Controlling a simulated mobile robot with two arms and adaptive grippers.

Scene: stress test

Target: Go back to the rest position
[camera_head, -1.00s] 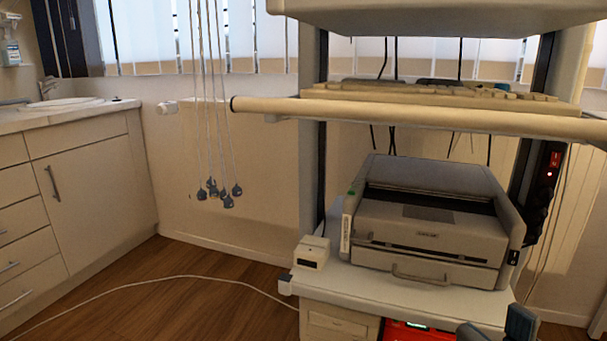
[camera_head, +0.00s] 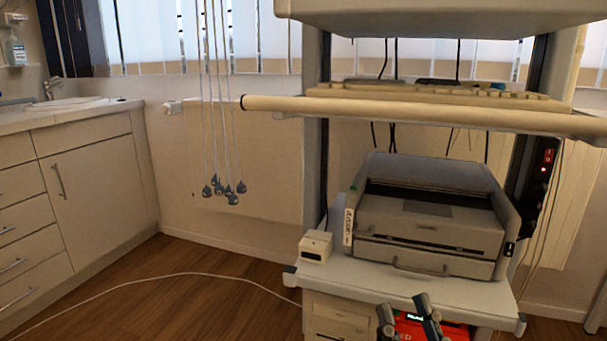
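My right gripper (camera_head: 404,308) shows at the bottom edge, right of centre. Its two dark fingers stand apart, with a red device (camera_head: 458,333) with a small lit green display visible between and behind them. I see nothing held between the fingers. The lower part of the gripper is cut off by the frame. My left gripper is not in view.
A cart stands ahead, with a printer (camera_head: 430,215) and a small white box (camera_head: 315,246) on its white shelf (camera_head: 375,277). A long bar (camera_head: 400,111) crosses above. Cables with grey ends (camera_head: 225,190) hang left. A white cord (camera_head: 185,275) crosses the wooden floor. Cabinets (camera_head: 95,190) line the left.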

